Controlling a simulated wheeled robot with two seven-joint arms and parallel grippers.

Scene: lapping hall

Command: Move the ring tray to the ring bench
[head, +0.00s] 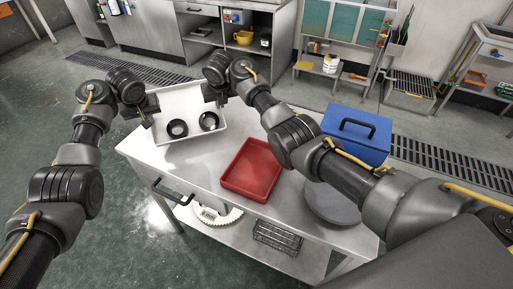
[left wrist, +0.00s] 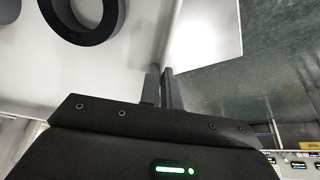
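The ring tray (head: 178,148) is a shallow white tray at the far left end of a steel cart top. Two black rings, a left one (head: 177,128) and a right one (head: 209,121), lie inside it. My left gripper (head: 149,108) is at the tray's left wall; in the left wrist view its fingers (left wrist: 160,88) are close together on the thin wall, with one ring (left wrist: 82,22) beyond. My right gripper (head: 215,96) is at the opposite wall and looks closed on it. I cannot tell whether the tray touches the cart top. No bench is clearly marked as the ring bench.
A red tray (head: 252,169), a blue box with a black handle (head: 357,137) and a grey round plate (head: 331,203) share the cart top (head: 205,172). A steel counter (head: 150,30) and shelving (head: 345,30) stand behind. Green floor (head: 95,235) is open at left.

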